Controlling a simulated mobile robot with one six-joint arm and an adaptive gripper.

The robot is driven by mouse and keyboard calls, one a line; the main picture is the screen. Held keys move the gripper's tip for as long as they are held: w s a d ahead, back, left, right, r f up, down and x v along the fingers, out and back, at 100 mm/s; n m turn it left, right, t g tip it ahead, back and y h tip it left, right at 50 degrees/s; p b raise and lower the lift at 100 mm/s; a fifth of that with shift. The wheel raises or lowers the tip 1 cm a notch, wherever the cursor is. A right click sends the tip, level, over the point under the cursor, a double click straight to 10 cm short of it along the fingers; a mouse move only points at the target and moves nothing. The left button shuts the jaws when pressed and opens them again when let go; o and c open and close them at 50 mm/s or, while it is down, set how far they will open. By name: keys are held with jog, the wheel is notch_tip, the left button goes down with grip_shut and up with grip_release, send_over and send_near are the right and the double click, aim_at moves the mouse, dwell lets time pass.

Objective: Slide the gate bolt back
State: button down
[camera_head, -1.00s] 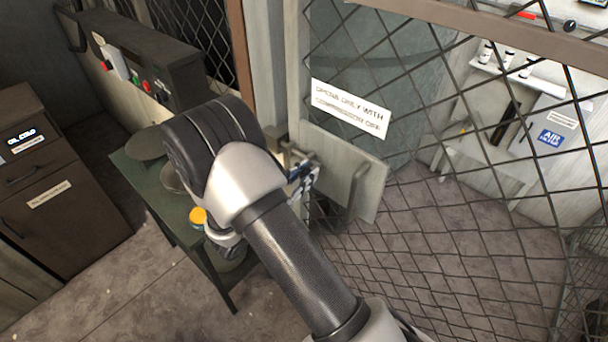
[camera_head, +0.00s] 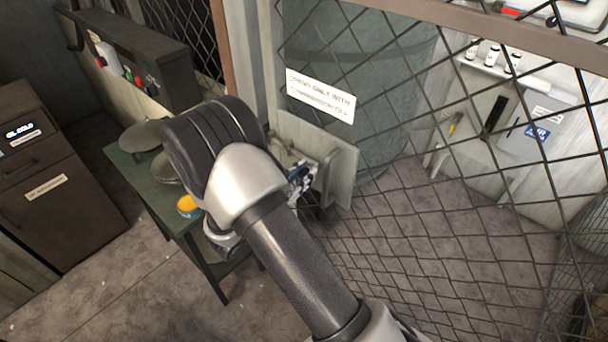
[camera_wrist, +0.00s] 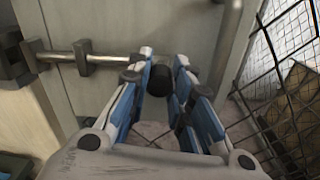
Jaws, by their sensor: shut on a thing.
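The gate bolt (camera_wrist: 112,58) is a grey metal rod lying level across the gate's pale plate in the wrist view. It passes through a bracket (camera_wrist: 83,57) and ends at the left beside a dark keeper (camera_wrist: 12,62). I cannot tell whether its tip is still inside. My gripper (camera_wrist: 163,62) is shut on the bolt's black knob (camera_wrist: 159,79), with blue and white fingers on both sides. In the head view my gripper (camera_head: 302,178) is at the gate plate (camera_head: 343,190), left of the upright handle; my arm hides much of the bolt.
The mesh gate (camera_head: 430,210) fills the right side. Its upright handle (camera_wrist: 226,50) stands close to the right of my fingers. A green table (camera_head: 180,218) with a yellow-topped can (camera_head: 188,206) is left of my arm. A control box (camera_head: 150,80) stands behind it.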

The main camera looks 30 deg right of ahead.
jog(key=shift+s+d+f, duration=0.1)
jog(key=shift+s+d, duration=0.1)
jog(key=shift+s, duration=0.15)
jog(key=shift+w+a+g, duration=0.1)
jog(key=shift+g, duration=0.2)
jog(key=c, duration=1.4)
grip_release()
jog(key=v, duration=1.2)
